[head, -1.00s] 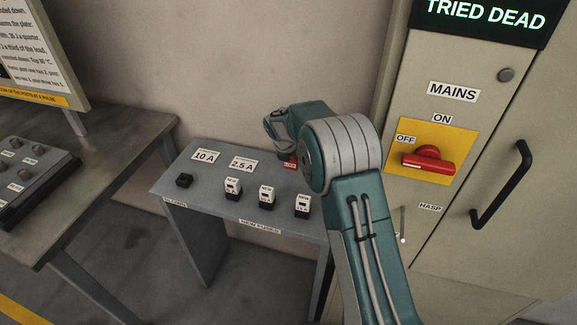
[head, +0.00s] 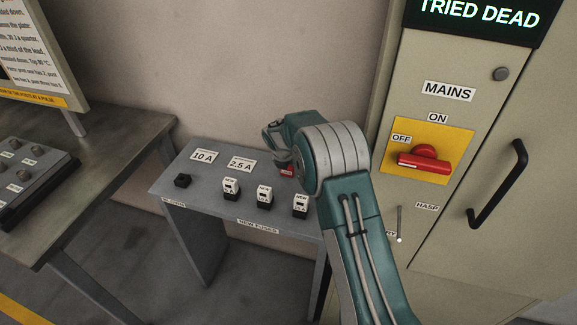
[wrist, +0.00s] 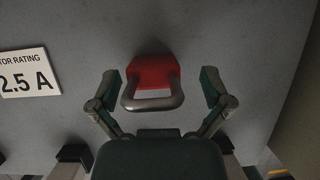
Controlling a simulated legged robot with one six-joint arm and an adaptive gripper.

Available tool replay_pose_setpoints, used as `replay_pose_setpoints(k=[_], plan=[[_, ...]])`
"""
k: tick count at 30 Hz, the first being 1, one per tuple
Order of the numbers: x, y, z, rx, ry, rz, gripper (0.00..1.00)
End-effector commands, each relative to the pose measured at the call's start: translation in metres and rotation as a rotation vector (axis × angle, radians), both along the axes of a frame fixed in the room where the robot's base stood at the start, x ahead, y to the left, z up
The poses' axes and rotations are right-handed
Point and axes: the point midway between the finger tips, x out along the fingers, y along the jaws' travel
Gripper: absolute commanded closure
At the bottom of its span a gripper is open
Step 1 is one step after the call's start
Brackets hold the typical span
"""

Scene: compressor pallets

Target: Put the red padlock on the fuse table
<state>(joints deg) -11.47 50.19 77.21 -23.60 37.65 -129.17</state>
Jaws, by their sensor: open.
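The red padlock (wrist: 153,72) lies on the grey fuse table (wrist: 245,45), with its metal shackle toward my gripper. In the head view a small red part of the padlock (head: 287,170) shows near the table's back right, partly hidden by my arm. My gripper (wrist: 163,87) is open in the wrist view, with one finger on each side of the shackle and clear gaps between. In the head view my gripper's fingers are mostly hidden behind the arm. The fuse table (head: 215,187) also shows in the head view.
Several black and white fuses stand along the table front, one (head: 230,188) by the "NEW FUSES" label. A "2.5 A" plate (head: 241,164) and a "10 A" plate (head: 203,156) lie behind. A cabinet with a red mains switch (head: 422,162) stands right, a workbench (head: 130,150) left.

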Motion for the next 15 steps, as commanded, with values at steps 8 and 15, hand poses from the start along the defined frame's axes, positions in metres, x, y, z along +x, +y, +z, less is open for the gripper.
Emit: replay_pose_setpoints(k=[8,15], plan=[[-0.002,0.002,0.009,0.0,-0.002,0.0,0.01],[-0.017,0.009,0.051,0.002,-0.003,0.001,0.01]])
